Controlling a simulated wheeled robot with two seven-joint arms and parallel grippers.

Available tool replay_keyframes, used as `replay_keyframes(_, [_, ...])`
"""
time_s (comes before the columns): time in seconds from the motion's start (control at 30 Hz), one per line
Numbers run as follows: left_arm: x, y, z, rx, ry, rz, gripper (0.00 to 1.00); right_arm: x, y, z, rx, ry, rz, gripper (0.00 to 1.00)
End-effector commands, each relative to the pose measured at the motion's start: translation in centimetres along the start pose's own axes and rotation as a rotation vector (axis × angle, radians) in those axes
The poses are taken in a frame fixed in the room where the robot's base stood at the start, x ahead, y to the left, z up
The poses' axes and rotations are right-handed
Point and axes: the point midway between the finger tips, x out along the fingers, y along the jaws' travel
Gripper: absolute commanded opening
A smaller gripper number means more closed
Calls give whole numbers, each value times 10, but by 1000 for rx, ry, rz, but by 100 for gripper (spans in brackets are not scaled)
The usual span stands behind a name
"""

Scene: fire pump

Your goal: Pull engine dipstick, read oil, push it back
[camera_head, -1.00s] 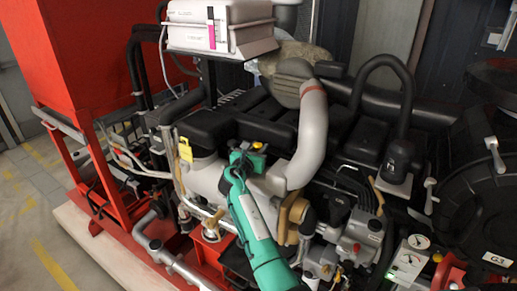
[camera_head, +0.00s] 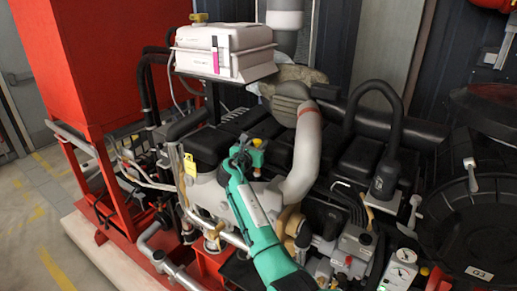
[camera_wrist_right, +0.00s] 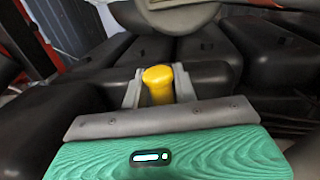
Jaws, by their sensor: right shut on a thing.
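My right gripper (camera_head: 247,152) reaches in from the bottom of the head view on a green forearm, above the engine's middle. It is shut on a yellow knob (camera_head: 257,143), which looks like the dipstick's handle. In the right wrist view the same yellow knob (camera_wrist_right: 158,82) stands between the two grey fingers (camera_wrist_right: 157,92), with its rounded top showing above them. The dipstick's rod and its tube are hidden by the gripper and forearm, so I cannot see any oil mark. My left gripper is not in view.
A thick grey pipe (camera_head: 306,150) curves close to the right of my gripper. Black engine covers (camera_head: 215,142) lie behind and left. A white box (camera_head: 222,65) stands above the engine. A yellow tag (camera_head: 189,166) hangs at left.

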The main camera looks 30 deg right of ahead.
Motion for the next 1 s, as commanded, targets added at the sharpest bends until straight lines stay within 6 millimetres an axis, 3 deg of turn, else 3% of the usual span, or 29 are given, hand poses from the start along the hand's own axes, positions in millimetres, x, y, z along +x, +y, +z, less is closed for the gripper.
replay_keyframes(0.2, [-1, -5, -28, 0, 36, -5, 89, 0, 1, 7, 2, -6, 2, 0])
replay_keyframes(0.37, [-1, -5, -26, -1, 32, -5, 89, 0, 1, 8, 4, -9, 2, 0])
replay_keyframes(0.4, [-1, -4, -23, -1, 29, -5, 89, 0, 1, 8, 4, -9, 2, 36])
replay_keyframes(0.43, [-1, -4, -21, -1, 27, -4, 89, 0, 1, 8, 4, -9, 1, 42])
replay_keyframes(0.77, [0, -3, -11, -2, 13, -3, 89, -2, 1, 4, 2, -5, 2, 43])
replay_keyframes(1.0, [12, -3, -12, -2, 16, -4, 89, -30, 1, 1, 4, -4, 3, 43])
